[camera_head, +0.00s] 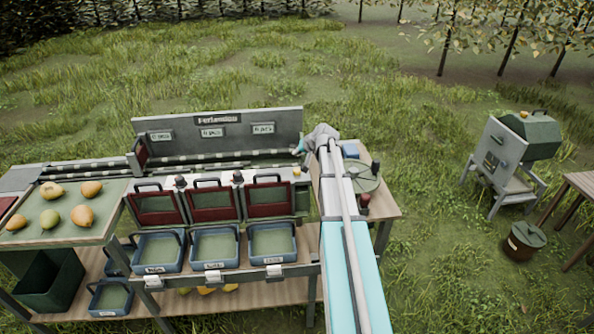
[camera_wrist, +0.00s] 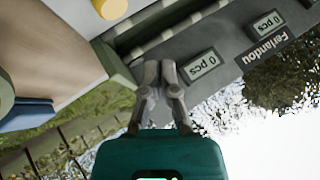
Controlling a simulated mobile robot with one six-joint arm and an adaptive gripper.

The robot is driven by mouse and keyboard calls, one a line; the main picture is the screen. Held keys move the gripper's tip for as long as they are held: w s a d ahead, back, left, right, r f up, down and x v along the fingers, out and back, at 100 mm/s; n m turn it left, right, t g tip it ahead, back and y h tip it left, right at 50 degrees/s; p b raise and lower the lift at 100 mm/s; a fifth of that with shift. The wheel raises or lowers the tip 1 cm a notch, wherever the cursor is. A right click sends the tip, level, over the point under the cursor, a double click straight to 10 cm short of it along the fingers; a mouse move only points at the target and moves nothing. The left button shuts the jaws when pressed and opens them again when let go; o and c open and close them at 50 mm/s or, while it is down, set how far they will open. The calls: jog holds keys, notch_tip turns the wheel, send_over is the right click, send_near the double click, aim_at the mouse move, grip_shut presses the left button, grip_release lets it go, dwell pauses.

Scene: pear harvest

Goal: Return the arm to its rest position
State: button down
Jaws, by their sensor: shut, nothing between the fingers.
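My arm (camera_head: 345,220) reaches forward from the bottom of the head view, over the right part of the sorting bench. My gripper (camera_wrist: 160,68) is shut and empty in the wrist view, with its two fingertips together in front of the grey back panel (camera_wrist: 225,50). In the head view the gripper is mostly hidden at the far end of the arm, near the right end of the back panel (camera_head: 285,125). The wrist view is turned over, with the sky at the lower right.
The sorting bench has several red gates and blue trays (camera_head: 215,247) in front. Several pears lie on the left tray table (camera_head: 65,232). A round green lid (camera_head: 362,180) lies right of my arm. A green-topped machine (camera_head: 510,150) and a bucket (camera_head: 523,241) stand on grass further right.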

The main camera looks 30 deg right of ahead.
jog(key=s+a+f+n+g, duration=0.25)
jog(key=s+a, duration=0.65)
jog(key=a, duration=0.5)
jog(key=s+a+f+n+g, duration=0.2)
jog(key=s+a+f+g, duration=0.15)
jog(key=s+a, duration=0.75)
jog(key=s+a+n+g+h, duration=0.2)
jog(key=s+a+g, duration=0.1)
jog(key=s+a, duration=0.4)
jog(key=shift+s+a+r, duration=0.2)
jog(key=shift+s+a, duration=0.2)
jog(key=shift+a, duration=0.15)
